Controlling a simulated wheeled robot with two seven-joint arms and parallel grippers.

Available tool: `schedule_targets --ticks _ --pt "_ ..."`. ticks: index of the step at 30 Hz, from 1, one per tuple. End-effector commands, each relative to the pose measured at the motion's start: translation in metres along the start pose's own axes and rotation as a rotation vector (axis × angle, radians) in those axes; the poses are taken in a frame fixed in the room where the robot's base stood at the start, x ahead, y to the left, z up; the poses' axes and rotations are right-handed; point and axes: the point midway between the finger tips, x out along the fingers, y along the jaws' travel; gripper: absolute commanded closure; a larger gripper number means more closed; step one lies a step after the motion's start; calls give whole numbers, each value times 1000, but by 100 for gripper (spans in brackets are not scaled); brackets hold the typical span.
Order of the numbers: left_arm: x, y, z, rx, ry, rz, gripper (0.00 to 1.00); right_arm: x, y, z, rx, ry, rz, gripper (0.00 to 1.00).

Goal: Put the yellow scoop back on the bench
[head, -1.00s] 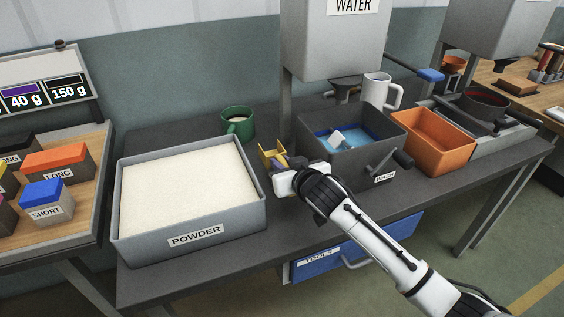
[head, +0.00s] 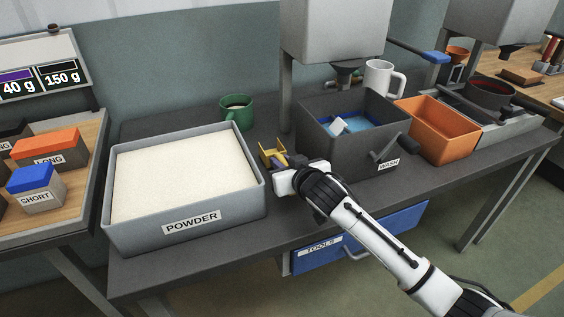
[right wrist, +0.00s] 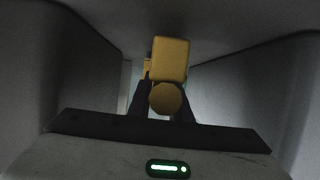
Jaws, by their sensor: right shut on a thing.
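The yellow scoop (head: 270,154) is at my right gripper (head: 281,163) in the head view, between the powder bin and the wash bin. In the right wrist view the scoop (right wrist: 170,62) sits between the dark fingers of the right gripper (right wrist: 163,98), which is shut on it. The scoop is low over the dark bench (head: 240,238); I cannot tell if it touches the top. The gripper hides part of the scoop. My left gripper is not in view.
The powder bin (head: 118,228) stands left of the gripper, the dark wash bin (head: 345,160) close on its right. A green mug (head: 237,112) is behind. An orange bin (head: 445,140) stands further right. The bench's front strip is clear.

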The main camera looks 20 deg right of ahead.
Motion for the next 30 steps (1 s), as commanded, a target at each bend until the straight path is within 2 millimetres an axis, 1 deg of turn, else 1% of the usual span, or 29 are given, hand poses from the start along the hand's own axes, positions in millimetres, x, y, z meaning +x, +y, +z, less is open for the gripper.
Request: schedule_targets --ticks 14,15,17,18,19,30 --pt "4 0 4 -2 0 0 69 4 0 10 0 1 0 100" --pt "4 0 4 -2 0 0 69 4 0 10 0 1 0 81" --pt "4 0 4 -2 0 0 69 4 0 9 0 1 0 70" --pt "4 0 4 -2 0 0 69 4 0 9 0 1 0 64" --pt "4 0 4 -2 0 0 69 4 0 9 0 1 0 60" --pt "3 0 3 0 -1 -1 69 2 0 10 0 -1 0 60"
